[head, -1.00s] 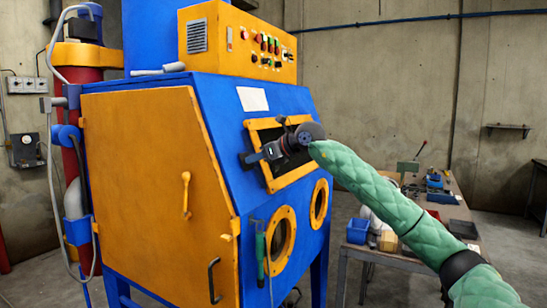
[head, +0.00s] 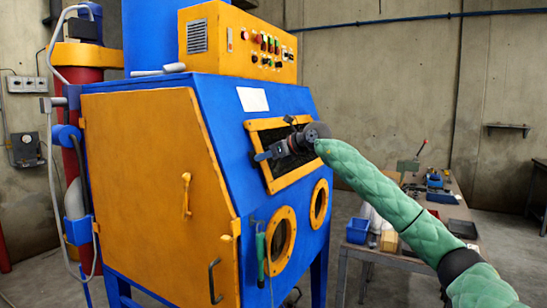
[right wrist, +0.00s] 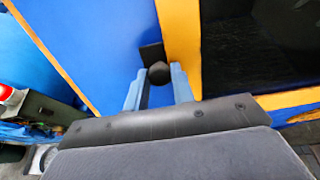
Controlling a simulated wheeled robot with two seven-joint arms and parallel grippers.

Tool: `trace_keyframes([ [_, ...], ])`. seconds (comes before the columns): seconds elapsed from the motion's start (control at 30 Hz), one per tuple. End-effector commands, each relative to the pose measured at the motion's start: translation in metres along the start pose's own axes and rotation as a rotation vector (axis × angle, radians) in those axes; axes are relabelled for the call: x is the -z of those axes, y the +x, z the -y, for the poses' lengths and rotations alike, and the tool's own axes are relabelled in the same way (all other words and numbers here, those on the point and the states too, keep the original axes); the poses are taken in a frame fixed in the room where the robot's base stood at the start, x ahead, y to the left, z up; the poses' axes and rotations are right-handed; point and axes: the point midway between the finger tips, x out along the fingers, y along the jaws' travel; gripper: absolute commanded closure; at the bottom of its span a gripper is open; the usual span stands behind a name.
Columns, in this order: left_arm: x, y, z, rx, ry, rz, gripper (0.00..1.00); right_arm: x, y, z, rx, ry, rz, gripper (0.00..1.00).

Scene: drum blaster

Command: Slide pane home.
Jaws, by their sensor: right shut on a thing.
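The dark window pane (head: 284,172) shows inside the orange window frame (head: 285,183) on the sloped blue front of the blasting cabinet. In the right wrist view a black tab (right wrist: 151,52) with a dark round knob (right wrist: 158,73) sits beside the orange frame edge (right wrist: 181,45). My right gripper (right wrist: 158,84) has its two blue-grey fingers on either side of this knob and is shut on it. In the head view my right gripper (head: 272,152) is in front of the frame's left side and hides part of the window. My left gripper is not in view.
The cabinet's orange side door (head: 150,180) faces left. Two orange round ports (head: 281,241) sit below the window, with a green-handled tool (head: 260,250) hanging nearby. A workbench (head: 440,232) with bins stands at the right.

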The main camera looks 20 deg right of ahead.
Motion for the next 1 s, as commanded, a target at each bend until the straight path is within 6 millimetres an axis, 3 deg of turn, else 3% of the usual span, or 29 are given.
trace_keyframes([
  [0.37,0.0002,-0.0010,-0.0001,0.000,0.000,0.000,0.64,-0.0012,-0.0017,0.0059,0.002,0.000,0.002,1.00],
  [0.4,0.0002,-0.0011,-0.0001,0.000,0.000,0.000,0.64,-0.0012,-0.0017,0.0059,0.002,0.000,0.002,0.73],
  [0.53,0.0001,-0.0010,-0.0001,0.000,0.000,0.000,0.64,-0.0010,-0.0014,0.0057,0.002,0.000,0.002,0.50],
  [1.0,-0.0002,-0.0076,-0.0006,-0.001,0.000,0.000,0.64,0.0005,0.0000,0.0051,0.000,0.002,-0.001,0.50],
])
